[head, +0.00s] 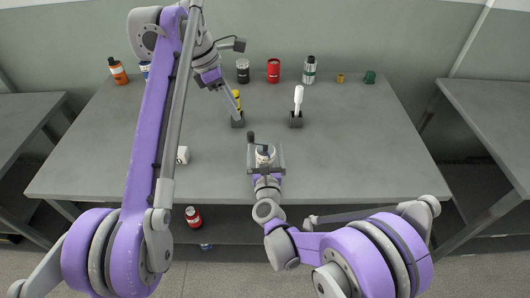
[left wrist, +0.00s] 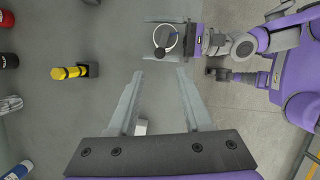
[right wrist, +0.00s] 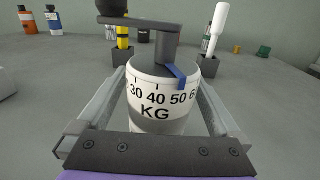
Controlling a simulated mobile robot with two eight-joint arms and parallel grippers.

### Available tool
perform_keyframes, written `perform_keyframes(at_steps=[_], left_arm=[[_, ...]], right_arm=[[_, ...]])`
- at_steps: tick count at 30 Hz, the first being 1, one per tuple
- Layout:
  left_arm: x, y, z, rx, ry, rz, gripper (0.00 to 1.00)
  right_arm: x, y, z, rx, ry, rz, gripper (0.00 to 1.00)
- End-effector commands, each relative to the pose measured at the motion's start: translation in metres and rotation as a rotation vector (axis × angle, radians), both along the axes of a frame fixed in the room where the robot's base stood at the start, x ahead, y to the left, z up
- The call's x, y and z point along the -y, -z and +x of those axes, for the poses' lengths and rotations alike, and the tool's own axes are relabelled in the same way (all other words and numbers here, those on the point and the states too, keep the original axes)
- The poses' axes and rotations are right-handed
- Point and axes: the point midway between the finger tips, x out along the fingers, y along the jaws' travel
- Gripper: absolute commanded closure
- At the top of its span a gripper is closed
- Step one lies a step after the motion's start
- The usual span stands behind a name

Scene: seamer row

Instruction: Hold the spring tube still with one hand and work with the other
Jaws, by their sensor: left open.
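The spring tube (head: 265,160) is a white cylinder with a KG scale, a blue pointer and a dark crank arm on top. It is near the front edge of the bench. My right gripper (right wrist: 163,105) has a finger on each side of the tube (right wrist: 155,105), closed against it. My left gripper (head: 236,112) is open and empty, behind and left of the tube in the head view. In the left wrist view the tube (left wrist: 165,40) lies beyond the open fingertips (left wrist: 158,74). Whether the tube's base touches the bench is hidden.
A yellow-handled tool (head: 237,95) and a white-handled tool (head: 298,97) stand in dark holders. Several bottles and cans, including a red can (head: 273,70), line the back. A white block (head: 182,155) lies left. The bench's right side (head: 370,150) is clear.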

Motion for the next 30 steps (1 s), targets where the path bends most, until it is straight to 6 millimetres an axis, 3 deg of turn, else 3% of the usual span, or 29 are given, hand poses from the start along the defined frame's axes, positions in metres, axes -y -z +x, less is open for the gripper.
perform_keyframes(at_steps=[2,15,17,23,30], left_arm=[[0.000,0.000,0.000,0.000,0.000,0.000,0.50],[0.000,0.000,0.000,0.000,0.000,0.000,0.50],[0.000,0.000,0.000,0.000,0.001,0.000,0.43],[0.001,0.009,0.005,0.026,0.088,-0.030,0.43],[0.004,0.042,0.020,0.181,0.447,-0.162,0.43]], right_arm=[[0.000,0.000,0.000,0.000,0.000,0.000,0.13],[0.000,0.000,0.000,0.000,0.000,-0.001,0.92],[0.000,0.000,0.000,0.000,0.000,-0.001,0.94],[0.000,0.000,0.000,0.000,0.000,-0.001,0.95],[0.000,0.000,0.000,0.000,0.000,-0.001,0.95]])
